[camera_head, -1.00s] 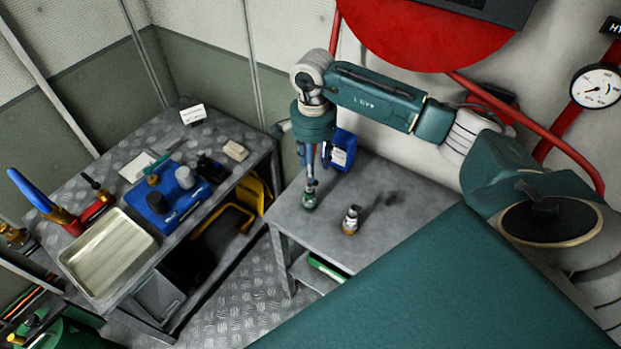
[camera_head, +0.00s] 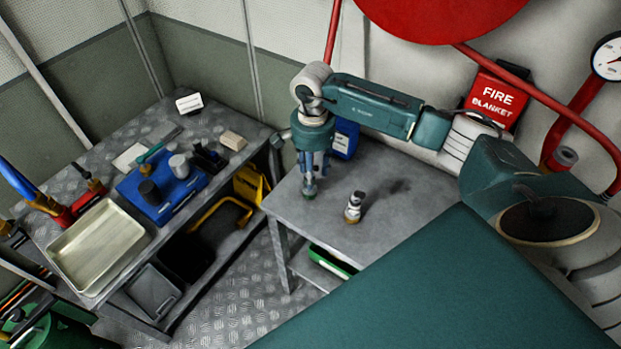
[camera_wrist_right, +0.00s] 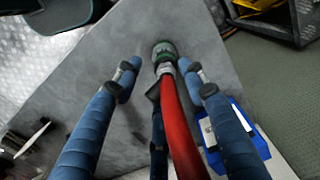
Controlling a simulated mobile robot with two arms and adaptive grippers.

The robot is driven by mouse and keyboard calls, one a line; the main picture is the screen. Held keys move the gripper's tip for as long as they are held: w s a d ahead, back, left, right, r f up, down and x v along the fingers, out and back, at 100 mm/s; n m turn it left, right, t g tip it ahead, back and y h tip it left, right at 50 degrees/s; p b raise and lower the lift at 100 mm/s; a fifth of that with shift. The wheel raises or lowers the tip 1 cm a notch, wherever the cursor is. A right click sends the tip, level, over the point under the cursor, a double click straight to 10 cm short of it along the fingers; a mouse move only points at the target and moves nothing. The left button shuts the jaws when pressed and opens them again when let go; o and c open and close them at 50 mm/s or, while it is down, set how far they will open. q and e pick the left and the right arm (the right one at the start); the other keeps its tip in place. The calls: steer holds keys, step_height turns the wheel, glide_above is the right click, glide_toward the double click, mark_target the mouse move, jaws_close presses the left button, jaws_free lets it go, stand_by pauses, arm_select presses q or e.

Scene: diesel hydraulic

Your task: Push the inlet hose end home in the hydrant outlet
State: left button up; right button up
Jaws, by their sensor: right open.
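My right gripper (camera_head: 311,172) points down over the grey side table; its blue fingers are open. In the right wrist view the open fingers (camera_wrist_right: 160,68) stand on either side of a red hose (camera_wrist_right: 178,125). The hose's grey metal end (camera_wrist_right: 165,68) is at a dark green, round fitting (camera_wrist_right: 163,48) low over the table; that fitting shows below the fingers in the head view (camera_head: 309,190). I cannot tell how deep the end sits, or whether this fitting is the hydrant outlet. The hose is mostly hidden in the head view.
A small white-and-brass fitting (camera_head: 353,207) stands on the side table (camera_head: 400,205), right of the gripper. A blue box (camera_head: 345,138) stands behind the gripper. The left bench holds a metal tray (camera_head: 92,247) and a blue case (camera_head: 165,192). The table's front right is clear.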

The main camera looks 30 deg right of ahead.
jaws_close()
steer(key=shift+r, duration=0.15)
steer(key=shift+w+d+r+p, duration=0.1)
steer(key=shift+d+r+p, duration=0.05)
steer(key=shift+r+p, duration=0.25)
steer(key=shift+s+r, duration=0.3)
steer(key=shift+r, duration=0.35)
steer(key=shift+w+r, duration=0.15)
steer(key=shift+r, duration=0.05)
